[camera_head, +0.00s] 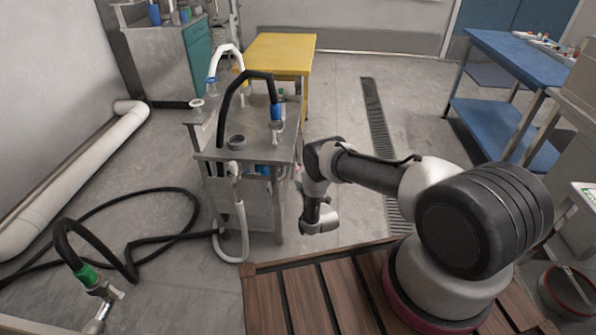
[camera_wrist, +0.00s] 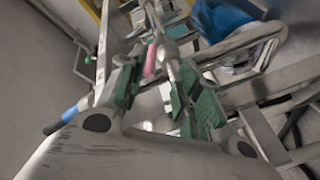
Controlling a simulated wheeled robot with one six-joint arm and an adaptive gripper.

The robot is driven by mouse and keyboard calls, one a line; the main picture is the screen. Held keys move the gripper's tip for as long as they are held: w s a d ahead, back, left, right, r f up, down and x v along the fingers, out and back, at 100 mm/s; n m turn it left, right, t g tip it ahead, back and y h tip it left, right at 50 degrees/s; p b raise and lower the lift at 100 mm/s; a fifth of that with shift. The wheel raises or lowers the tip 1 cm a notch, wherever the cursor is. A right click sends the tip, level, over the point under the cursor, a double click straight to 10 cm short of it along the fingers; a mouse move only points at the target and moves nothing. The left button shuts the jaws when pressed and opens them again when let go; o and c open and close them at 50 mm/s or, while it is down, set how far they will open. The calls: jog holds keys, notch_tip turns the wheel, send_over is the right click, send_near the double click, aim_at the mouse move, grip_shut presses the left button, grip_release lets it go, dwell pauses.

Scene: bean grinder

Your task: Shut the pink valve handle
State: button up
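The pink valve handle (camera_wrist: 150,62) shows in the wrist view as a short pink grip beside a metal pipe. It appears between and beyond the fingers of my gripper (camera_wrist: 163,92), nearer the left finger. The two green-padded fingers are spread with a gap between them. I cannot tell whether either finger touches the handle. In the head view my arm's end is low beside the right side of the metal cart (camera_head: 219,151); the fingers and the pink handle are not clear there.
The cart carries black and white hoses. A yellow table (camera_head: 280,52) stands behind it, and a blue table (camera_head: 522,62) stands at right. A black hose (camera_head: 160,193) lies on the floor at left. Open floor lies between the cart and the blue table.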

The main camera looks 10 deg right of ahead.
aim_at(298, 168)
jog(key=shift+n+t, duration=0.3)
jog(key=w, duration=0.5)
jog(key=w+a+r, duration=0.1)
jog(key=w, duration=0.1)
jog(key=shift+w+a, duration=0.1)
jog(key=shift+w, duration=0.25)
grip_shut()
jog(key=shift+r, duration=0.1)
